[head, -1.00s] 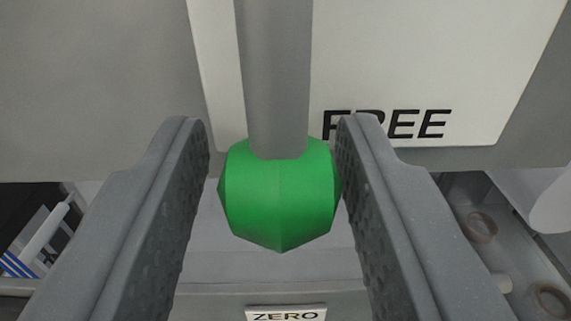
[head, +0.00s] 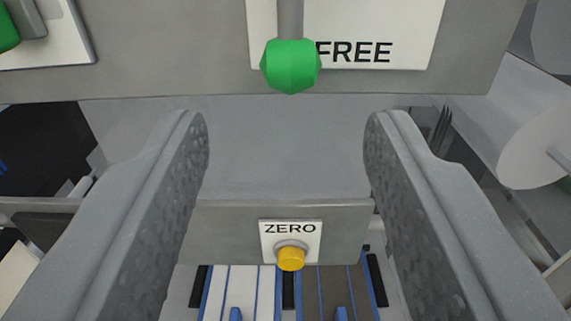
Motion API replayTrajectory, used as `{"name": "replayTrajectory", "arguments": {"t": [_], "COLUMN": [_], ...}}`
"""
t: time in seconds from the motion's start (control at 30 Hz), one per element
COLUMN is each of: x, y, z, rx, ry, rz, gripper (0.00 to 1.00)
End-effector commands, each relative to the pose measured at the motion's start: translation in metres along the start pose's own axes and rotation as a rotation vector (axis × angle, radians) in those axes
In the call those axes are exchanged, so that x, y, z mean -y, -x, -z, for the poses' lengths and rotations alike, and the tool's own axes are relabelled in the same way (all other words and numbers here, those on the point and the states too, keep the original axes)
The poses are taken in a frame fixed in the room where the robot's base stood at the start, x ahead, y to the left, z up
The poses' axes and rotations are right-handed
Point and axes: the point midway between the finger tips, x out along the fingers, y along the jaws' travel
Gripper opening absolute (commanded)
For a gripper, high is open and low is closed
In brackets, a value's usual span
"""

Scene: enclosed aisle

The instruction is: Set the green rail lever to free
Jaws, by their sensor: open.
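The green rail lever's knob (head: 290,66) hangs at the lower end of a grey shaft (head: 290,18) at the top middle of the head view. It is in front of a white plate marked FREE (head: 395,35), and the knob and shaft cover the plate's left part. My gripper (head: 287,135) is open and empty. Its two fingers are wide apart, and the knob appears above and between the fingertips, apart from both.
A small panel marked ZERO (head: 225,230) with a yellow button (head: 290,259) is below the lever. Another green knob (head: 6,30) shows at the top left edge. A white cylinder (head: 545,150) is at right. Blue-edged white and dark strips lie below.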

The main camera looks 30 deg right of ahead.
Motion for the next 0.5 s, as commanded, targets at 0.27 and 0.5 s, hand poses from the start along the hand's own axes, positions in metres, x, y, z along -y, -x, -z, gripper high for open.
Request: {"name": "replayTrajectory", "arguments": {"t": [0.27,0.5], "x": [0.001,0.002], "y": [0.039,0.053], "z": [-0.002,-0.001], "rx": [0.000,-0.001], "ry": [0.000,0.000], "rz": [0.003,0.003], "gripper": [0.45,0.45]}}
